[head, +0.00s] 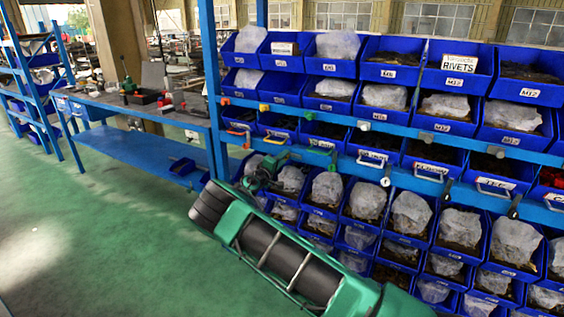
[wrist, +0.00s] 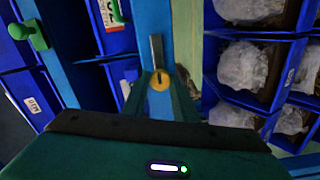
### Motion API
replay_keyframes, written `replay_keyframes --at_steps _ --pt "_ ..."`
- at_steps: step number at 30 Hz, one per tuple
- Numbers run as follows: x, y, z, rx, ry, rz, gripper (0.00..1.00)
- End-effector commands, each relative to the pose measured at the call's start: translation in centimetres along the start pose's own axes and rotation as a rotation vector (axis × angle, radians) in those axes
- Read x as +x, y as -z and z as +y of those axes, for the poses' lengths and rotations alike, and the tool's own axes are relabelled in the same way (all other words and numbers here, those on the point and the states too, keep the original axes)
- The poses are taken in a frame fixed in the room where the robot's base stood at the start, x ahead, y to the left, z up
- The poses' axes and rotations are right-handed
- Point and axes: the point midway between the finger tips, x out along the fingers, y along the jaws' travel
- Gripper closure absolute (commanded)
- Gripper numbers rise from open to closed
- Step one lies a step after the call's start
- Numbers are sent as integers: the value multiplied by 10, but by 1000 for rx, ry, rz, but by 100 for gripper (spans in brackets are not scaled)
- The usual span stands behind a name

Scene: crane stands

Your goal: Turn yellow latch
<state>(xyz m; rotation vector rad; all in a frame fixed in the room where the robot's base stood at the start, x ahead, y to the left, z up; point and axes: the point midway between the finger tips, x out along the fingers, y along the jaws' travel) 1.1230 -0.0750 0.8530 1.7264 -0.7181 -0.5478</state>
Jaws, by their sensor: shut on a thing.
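The yellow latch (wrist: 160,80) shows in the wrist view as a round disc with a dark slot, on a blue beam. A thin grey metal bar (wrist: 157,50) stands out just above the disc. My gripper (wrist: 162,95) is shut on the latch, its dark teal fingers close around the disc and partly hiding its lower side. In the head view my gripper (head: 266,172) is at the lower blue beam, left of centre. It hides the latch there.
Blue bins (head: 385,95) with bagged parts fill the rack above and below the beams. A blue workbench (head: 130,130) stands at the left. The green floor (head: 110,230) is clear.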

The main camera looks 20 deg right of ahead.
Motion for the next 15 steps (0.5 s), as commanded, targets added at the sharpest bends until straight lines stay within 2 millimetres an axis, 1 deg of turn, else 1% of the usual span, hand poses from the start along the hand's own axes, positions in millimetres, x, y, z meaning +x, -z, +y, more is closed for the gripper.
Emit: replay_keyframes --at_steps 1,2,3,11,15 --pt "0 -5 -7 -7 11 -9 72" --pt "0 -5 -7 -7 11 -9 65" --pt "0 -5 -7 -7 10 -9 56" --pt "0 -3 -3 -4 5 -5 56" --pt "-6 -1 -3 -3 5 -2 56"
